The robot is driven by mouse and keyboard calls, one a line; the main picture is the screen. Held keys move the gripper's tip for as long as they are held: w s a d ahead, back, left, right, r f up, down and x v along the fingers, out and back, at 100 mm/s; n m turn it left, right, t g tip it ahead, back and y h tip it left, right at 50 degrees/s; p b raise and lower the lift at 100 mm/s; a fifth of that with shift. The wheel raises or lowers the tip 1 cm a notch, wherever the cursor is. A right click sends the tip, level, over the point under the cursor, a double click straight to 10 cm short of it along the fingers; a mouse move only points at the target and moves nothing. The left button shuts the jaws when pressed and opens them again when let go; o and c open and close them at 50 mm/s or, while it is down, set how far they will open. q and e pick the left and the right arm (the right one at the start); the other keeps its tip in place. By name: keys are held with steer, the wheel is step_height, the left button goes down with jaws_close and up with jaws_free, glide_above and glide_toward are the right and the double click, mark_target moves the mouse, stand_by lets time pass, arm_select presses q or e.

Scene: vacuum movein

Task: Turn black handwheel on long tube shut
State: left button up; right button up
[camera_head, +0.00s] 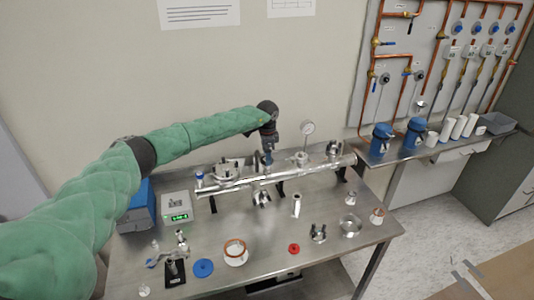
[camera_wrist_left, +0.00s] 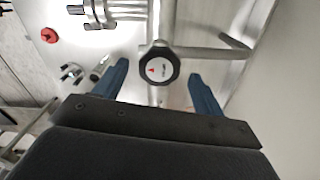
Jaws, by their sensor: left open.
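The long metal tube (camera_head: 315,173) lies across the metal table on dark supports. In the left wrist view the black handwheel (camera_wrist_left: 160,81), with a white centre and a red mark, sits over the tube (camera_wrist_left: 162,22). My left gripper (camera_head: 268,158) points down above the middle of the tube. Its two blue fingers (camera_wrist_left: 158,72) are open, one to each side of the handwheel, with gaps visible. In the head view the handwheel is hidden or too small to make out at the gripper. My right gripper is not in view.
A pressure gauge (camera_head: 308,128) stands up from the tube to the right. A scale (camera_head: 177,207) and blue box (camera_head: 138,208) sit on the left. A side bench with blue containers (camera_head: 381,138) stands at right.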

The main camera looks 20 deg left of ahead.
arm_select(q)
steer(key=shift+f, duration=0.7)
